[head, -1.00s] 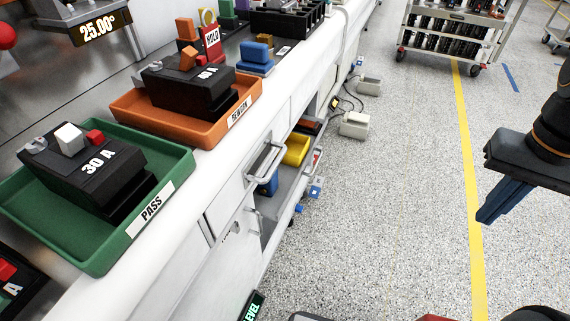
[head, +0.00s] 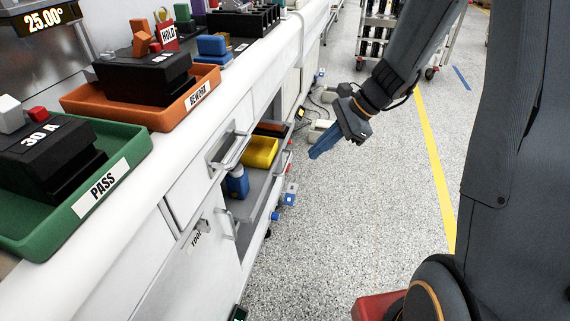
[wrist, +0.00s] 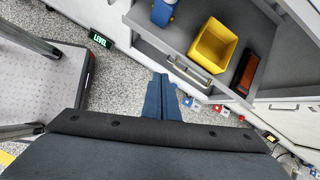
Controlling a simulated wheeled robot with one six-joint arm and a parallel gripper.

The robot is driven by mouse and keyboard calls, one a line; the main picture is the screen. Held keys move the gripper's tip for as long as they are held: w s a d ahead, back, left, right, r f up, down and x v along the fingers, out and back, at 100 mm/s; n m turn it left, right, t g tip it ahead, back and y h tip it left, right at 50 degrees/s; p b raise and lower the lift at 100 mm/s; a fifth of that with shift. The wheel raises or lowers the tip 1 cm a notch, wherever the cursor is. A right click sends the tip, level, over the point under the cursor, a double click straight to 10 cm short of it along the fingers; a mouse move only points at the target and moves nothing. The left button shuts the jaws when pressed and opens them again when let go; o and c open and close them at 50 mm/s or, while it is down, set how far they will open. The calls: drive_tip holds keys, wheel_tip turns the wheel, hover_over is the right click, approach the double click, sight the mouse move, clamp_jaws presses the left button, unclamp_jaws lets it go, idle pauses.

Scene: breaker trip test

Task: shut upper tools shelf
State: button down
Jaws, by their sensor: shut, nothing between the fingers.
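A grey shelf (head: 256,213) stands out from under the white bench, holding a yellow bin (head: 262,151) and a blue bottle (head: 237,183). I cannot tell whether it is the upper one. A TOOLS label (head: 197,236) is on the white front beside it. In the wrist view the grey shelf (wrist: 172,40) lies beyond my fingers, with the yellow bin (wrist: 213,46), a dark red-brown item (wrist: 245,72) and a bar handle (wrist: 188,72). My gripper (head: 314,154) is shut and empty, over the floor to the right of the shelf, apart from it. Its blue fingers (wrist: 162,80) point toward the handle.
A green PASS tray (head: 125,158) and an orange REWORK tray (head: 140,112) sit on the bench top. Another bar handle (head: 230,150) juts from the bench front. Pale boxes and cables are on the floor beyond my gripper.

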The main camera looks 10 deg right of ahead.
drive_tip(key=w+f+m+t+y+b, duration=0.1)
drive_tip(key=w+f+m+t+y, duration=0.1)
drive_tip(key=w+f+m, duration=0.45)
drive_tip(key=n+b, duration=0.1)
drive_tip(key=b, duration=0.1)
approach(277, 164)
drive_tip(key=x, duration=0.5)
drive_tip(key=shift+a, duration=0.25)
